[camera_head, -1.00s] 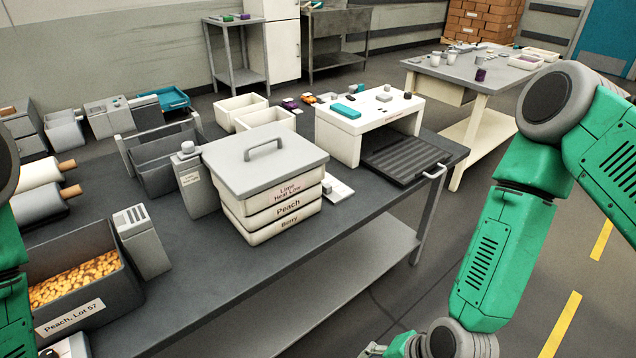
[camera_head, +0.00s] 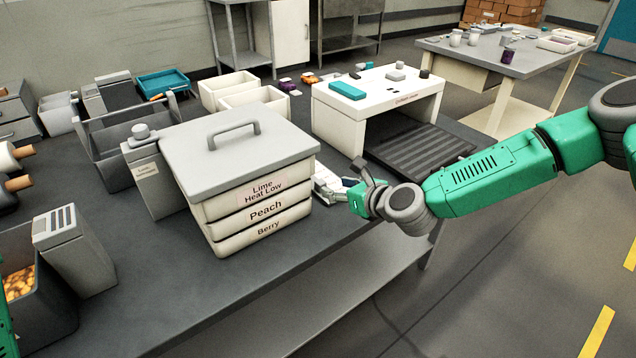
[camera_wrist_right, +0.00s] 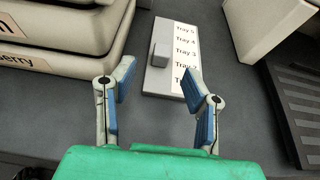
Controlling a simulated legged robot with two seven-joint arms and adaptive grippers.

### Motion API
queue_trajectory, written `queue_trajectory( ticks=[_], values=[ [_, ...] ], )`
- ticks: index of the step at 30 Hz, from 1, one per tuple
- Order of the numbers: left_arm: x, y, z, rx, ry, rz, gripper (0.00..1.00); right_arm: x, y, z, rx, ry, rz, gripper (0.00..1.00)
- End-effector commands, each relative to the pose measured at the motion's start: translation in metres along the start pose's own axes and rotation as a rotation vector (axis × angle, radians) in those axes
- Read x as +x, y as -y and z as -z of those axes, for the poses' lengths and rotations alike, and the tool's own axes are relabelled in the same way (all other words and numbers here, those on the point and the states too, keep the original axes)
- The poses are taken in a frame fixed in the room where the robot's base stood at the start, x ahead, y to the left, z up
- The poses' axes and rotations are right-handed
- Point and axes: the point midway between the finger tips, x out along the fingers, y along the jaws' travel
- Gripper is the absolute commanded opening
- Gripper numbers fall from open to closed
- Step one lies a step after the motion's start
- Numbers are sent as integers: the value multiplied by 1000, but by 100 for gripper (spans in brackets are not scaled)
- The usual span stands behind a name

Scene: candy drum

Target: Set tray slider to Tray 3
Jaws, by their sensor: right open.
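In the head view the slider plate (camera_head: 324,181) lies just right of the stacked trays, partly behind my gripper. My right gripper (camera_wrist_right: 160,82) is open and empty, its fingers on either side of the plate's near end, short of the knob. My left gripper is out of view.
The lidded tray stack (camera_head: 255,208), labelled Lime Heat Low, Peach and Berry, stands close left of my right gripper. A white bench unit (camera_head: 334,120) and a dark ribbed tray (camera_head: 418,152) are to the right. Bare table (camera_head: 150,305) lies in front of the stack.

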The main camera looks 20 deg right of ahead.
Motion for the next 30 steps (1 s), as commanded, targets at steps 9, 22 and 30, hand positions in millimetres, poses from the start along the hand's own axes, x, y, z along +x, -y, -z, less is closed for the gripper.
queue_trajectory(
  ticks=[9,22,30],
  values=[
    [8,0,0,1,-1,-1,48,62,0,2,-2,0,-1,41],
    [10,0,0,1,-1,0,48,82,0,1,-1,-1,-1,41],
    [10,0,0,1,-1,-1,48,82,0,1,-1,-1,-1,0]
  ],
)
